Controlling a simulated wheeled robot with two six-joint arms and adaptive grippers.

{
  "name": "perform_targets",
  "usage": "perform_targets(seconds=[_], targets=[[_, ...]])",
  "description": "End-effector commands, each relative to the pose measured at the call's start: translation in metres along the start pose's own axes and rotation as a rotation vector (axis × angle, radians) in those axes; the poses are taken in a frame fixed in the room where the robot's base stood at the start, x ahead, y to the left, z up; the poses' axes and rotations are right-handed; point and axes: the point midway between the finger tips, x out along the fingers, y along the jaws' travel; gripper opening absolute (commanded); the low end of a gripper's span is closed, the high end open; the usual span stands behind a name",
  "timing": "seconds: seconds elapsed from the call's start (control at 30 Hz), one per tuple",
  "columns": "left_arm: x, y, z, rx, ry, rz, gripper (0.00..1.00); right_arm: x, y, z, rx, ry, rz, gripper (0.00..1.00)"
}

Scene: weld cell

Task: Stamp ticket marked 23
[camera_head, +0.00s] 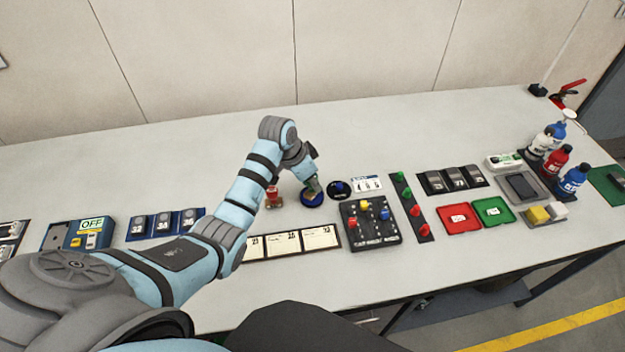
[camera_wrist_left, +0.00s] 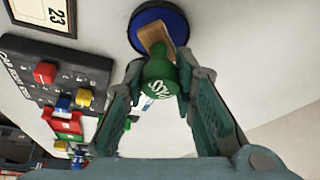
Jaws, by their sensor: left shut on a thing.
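My left gripper (camera_head: 312,184) is shut on the green-knobbed stamp (camera_wrist_left: 159,82), with its fingers on both sides of the knob. The stamp's wooden lower part is over the round blue pad (camera_wrist_left: 172,15), which also shows in the head view (camera_head: 313,200); whether it touches the pad cannot be told. A red stamp (camera_head: 273,196) stands left of the pad. My right gripper is not in view.
A black panel with coloured knobs (camera_head: 370,225) stands beside the ticket. Red (camera_head: 459,219) and green (camera_head: 493,211) trays and several bottles (camera_head: 556,160) are farther right. The table behind the pad is clear.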

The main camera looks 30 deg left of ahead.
Motion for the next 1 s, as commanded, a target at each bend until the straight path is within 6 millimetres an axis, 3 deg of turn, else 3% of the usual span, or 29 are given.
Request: perform_targets(seconds=[1.0], targets=[[0.008,0.0004,0.003,0.0,0.0,0.001,0.07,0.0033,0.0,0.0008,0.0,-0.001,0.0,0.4]])
